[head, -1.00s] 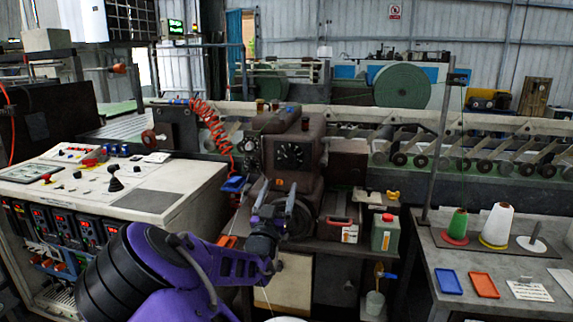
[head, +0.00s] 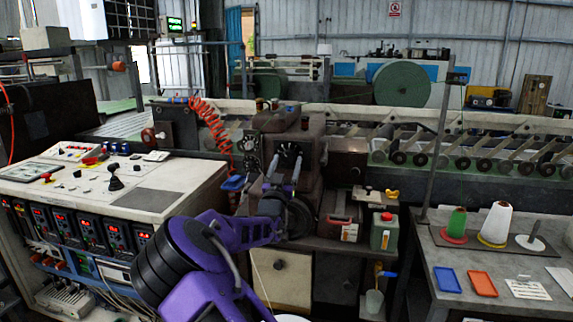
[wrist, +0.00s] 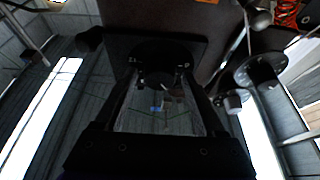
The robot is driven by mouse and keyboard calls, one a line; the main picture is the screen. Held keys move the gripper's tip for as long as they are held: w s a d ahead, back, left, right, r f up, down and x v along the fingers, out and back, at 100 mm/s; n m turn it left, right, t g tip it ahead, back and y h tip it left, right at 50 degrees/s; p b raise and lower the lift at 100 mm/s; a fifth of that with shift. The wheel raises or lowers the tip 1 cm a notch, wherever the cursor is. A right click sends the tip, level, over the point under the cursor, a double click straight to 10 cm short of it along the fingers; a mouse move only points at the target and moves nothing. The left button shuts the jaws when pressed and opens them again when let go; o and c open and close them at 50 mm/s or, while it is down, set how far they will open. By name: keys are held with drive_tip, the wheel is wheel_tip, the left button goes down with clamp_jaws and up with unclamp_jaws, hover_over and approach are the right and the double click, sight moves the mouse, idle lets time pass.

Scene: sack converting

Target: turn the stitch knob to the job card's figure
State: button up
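A black dial with white marks (head: 289,150) sits on the front of the brown sewing head and looks like the stitch knob; its setting cannot be read. My gripper (head: 283,168) is raised right in front of it, and its fingers cover the dial's lower part. In the wrist view, my gripper (wrist: 160,80) has its two fingers apart, with their tips close to a dark round dial (wrist: 163,52). I cannot tell whether they touch the knob. A white printed card (head: 528,290) lies on the right-hand table, perhaps the job card; its print is too small to read.
A smaller dial (head: 249,142) sits left of the black one. A dark handwheel (head: 297,217) is below my gripper. A control desk (head: 150,185) stands at left. An oil can (head: 384,233) and a red-and-white box (head: 340,228) stand right of the head.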

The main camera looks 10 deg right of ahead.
clamp_jaws()
drive_tip(key=shift+f+n+b, duration=0.1)
drive_tip(key=shift+n+b, duration=0.2)
drive_tip(key=shift+n, duration=0.1)
drive_tip(key=n+y, duration=0.1)
drive_tip(key=n+b, duration=0.1)
drive_tip(key=n, duration=0.1)
drive_tip(key=shift+s+d+t+y, duration=0.1)
drive_tip(key=shift+d+t+y, duration=0.1)
drive_tip(key=shift+t+y, duration=0.15)
drive_tip(key=n+y+b, duration=0.1)
drive_tip(key=n, duration=0.2)
drive_tip(key=n+y+b, duration=0.1)
drive_tip(key=n+y, duration=0.1)
drive_tip(key=n, duration=0.1)
drive_tip(key=shift+s+d, duration=0.1)
drive_tip(key=shift+d, duration=0.05)
drive_tip(key=n, duration=0.1)
drive_tip(key=n+y, duration=0.1)
drive_tip(key=n, duration=0.1)
drive_tip(key=n+g+y+b, duration=0.1)
drive_tip(key=shift+d+r+n, duration=0.1)
drive_tip(key=shift+r+n, duration=0.25)
drive_tip(key=shift+n, duration=0.05)
drive_tip(key=shift+r+n+g+y, duration=0.1)
drive_tip(key=shift+n+g+y, duration=0.5)
drive_tip(key=shift+n, duration=1.5)
